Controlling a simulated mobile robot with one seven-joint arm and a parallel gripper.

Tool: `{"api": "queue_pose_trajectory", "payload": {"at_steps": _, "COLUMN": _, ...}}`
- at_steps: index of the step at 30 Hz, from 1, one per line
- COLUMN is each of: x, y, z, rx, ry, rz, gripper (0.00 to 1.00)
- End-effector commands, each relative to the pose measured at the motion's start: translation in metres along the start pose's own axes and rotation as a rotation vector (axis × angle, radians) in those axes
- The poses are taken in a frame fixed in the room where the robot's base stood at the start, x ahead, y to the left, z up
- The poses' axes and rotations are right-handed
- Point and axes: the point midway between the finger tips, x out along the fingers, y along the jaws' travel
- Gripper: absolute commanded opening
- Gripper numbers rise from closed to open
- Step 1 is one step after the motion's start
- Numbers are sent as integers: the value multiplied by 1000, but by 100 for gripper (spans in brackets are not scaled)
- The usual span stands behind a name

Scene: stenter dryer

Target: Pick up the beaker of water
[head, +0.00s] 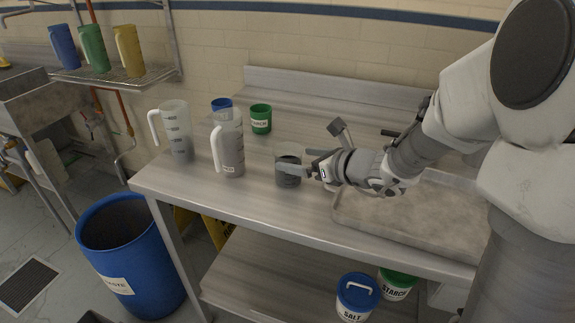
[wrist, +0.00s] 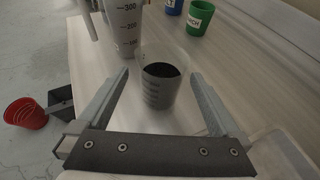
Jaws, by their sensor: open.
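A small clear beaker (head: 288,178) stands upright on the steel table, its lower part looking dark. It also shows in the middle of the wrist view (wrist: 158,96), with marks on its side and dark contents; I cannot tell from the colour what the liquid is. My gripper (head: 294,160) reaches in from the right at the beaker's height. In the wrist view my gripper (wrist: 160,78) is open, with one finger on each side of the beaker. Gaps show between the fingers and the glass. In the head view one finger crosses in front of the beaker.
Two graduated jugs (head: 230,148) (head: 176,130) stand left of the beaker, one close by. Blue (head: 221,104) and green (head: 261,119) tubs stand behind. A shallow steel tray or basin (head: 420,215) lies right, under my arm. A blue waste bin (head: 130,262) stands on the floor.

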Motion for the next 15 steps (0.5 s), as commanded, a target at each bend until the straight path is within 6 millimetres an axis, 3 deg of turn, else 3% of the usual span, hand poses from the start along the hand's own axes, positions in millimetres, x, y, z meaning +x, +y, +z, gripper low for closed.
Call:
{"api": "queue_pose_trajectory", "payload": {"at_steps": 3, "x": 19, "y": 0, "z": -1, "rx": -1, "ry": 0, "rz": 2, "gripper": 100}}
{"api": "queue_pose_trajectory", "payload": {"at_steps": 10, "x": 34, "y": 0, "z": 0, "rx": -1, "ry": 0, "rz": 1, "gripper": 100}}
{"api": "queue_pose_trajectory", "payload": {"at_steps": 15, "x": 60, "y": -3, "z": -1, "rx": -1, "ry": 0, "rz": 2, "gripper": 100}}
